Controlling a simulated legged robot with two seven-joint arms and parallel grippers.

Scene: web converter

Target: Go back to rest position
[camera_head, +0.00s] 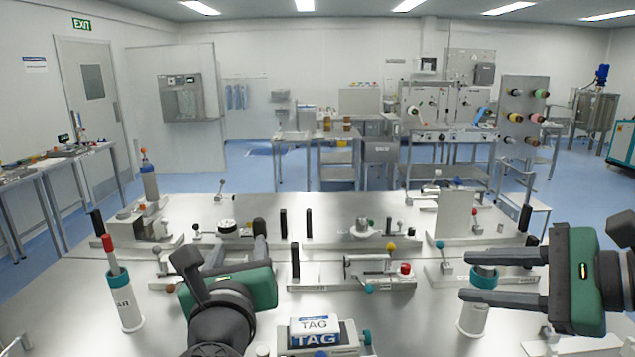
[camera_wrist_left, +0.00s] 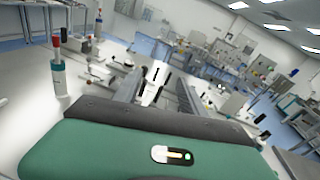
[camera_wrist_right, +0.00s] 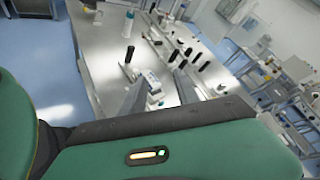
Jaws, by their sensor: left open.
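My left gripper (camera_head: 222,243) is open and empty over the front left of the metal table (camera_head: 130,190), pointing away from me. Its two fingers show apart in the left wrist view (camera_wrist_left: 156,84). My right gripper (camera_head: 468,276) is open at the right, its fingers pointing left. A white bottle with a teal collar (camera_head: 473,318) shows behind and below those fingers, partly hidden; I see no grip on it. In the right wrist view the right fingers (camera_wrist_right: 160,85) are apart, with nothing held between them.
A TAG box (camera_head: 315,328) sits on a small fixture at the front middle. A white bottle with a red-topped stick (camera_head: 125,305) stands at the left. Several clamp fixtures (camera_head: 380,265) cover the table's middle.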

